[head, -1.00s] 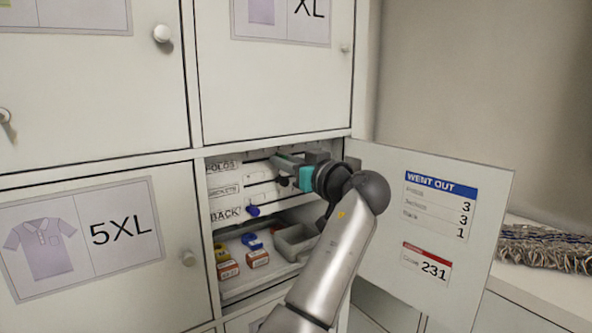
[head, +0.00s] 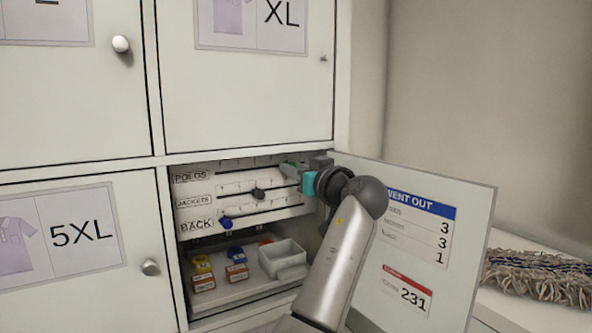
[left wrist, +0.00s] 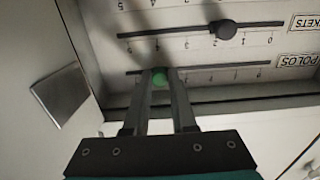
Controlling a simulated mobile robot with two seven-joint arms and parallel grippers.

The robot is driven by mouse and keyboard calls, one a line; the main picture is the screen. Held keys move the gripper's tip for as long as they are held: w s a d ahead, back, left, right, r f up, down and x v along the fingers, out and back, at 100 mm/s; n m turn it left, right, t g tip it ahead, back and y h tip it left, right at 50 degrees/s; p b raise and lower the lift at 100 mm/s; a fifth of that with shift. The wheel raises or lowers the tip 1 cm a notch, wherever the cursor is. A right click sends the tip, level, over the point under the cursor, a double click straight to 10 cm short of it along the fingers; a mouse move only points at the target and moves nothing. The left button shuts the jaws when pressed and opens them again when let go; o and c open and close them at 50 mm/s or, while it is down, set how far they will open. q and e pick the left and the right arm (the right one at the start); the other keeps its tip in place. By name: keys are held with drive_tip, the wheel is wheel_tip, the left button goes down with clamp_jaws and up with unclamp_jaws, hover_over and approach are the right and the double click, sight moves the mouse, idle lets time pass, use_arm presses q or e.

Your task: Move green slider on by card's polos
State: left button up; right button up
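The green slider (left wrist: 159,78) sits on the POLOS track, the top one on the white scale panel (head: 240,190), towards the high-number end; its exact mark is unclear. My left gripper's fingertips (left wrist: 160,74) are on either side of it, closed in on it; in the head view the left gripper (head: 291,168) reaches the panel's upper right and hides the slider. The WENT OUT card (head: 418,226) on the open door has small blurred row names with 3, 3 and 1 beside them. My right gripper is not in view.
A dark slider (head: 258,194) is on the JACKETS track and a blue slider (head: 225,223) on the BACK track. Below are small coloured boxes (head: 236,272) and a grey open bin (head: 283,258). The open door (head: 355,285) stands close to my arm's right side.

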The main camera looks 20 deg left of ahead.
use_arm(q)
drive_tip(key=o, duration=0.5)
drive_tip(key=shift+c, duration=0.2)
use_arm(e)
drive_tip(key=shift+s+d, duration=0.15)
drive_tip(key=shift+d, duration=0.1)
use_arm(q)
drive_tip(key=b+v, duration=0.2)
drive_tip(key=v, duration=1)
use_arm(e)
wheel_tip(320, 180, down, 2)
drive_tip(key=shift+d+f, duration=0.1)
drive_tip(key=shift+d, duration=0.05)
